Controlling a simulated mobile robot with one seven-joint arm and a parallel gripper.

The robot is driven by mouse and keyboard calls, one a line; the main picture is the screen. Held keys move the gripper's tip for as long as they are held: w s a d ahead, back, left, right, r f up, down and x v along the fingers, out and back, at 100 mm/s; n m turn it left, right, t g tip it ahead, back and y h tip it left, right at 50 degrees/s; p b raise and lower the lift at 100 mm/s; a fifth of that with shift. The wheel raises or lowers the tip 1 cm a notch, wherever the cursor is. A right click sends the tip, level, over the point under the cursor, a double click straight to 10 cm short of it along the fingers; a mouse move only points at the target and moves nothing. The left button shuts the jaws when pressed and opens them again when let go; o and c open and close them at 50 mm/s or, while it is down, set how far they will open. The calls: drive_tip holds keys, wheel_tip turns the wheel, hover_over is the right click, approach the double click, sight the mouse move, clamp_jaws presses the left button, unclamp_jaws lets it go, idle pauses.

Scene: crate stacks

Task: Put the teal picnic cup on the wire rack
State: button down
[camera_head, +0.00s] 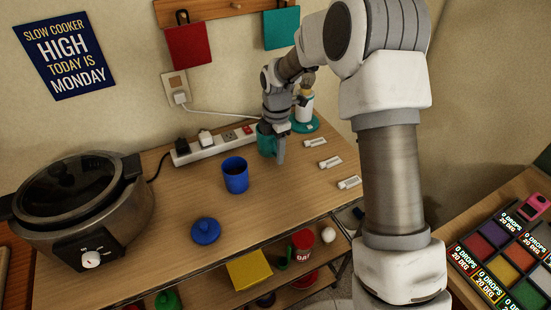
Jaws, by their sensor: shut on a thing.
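The teal picnic cup (264,143) is at the back middle of the wooden table, just right of the blue cup. My gripper (273,150) comes down on it from above and is shut on it, with one finger in front on its right side. The gripper hides part of the cup. I cannot tell whether the cup's base touches the table. I cannot make out a wire rack in this view.
A blue cup (235,176) and a blue lid (205,231) stand nearby. A power strip (211,147) lies behind. A bottle (303,106) stands on a teal disc, with white tags (330,162) before it. A slow cooker (78,208) is left. The front table is mostly clear.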

drive_tip(key=shift+f, duration=1.8)
drive_tip(key=shift+f, duration=0.15)
drive_tip(key=shift+c, duration=1.3)
unclamp_jaws()
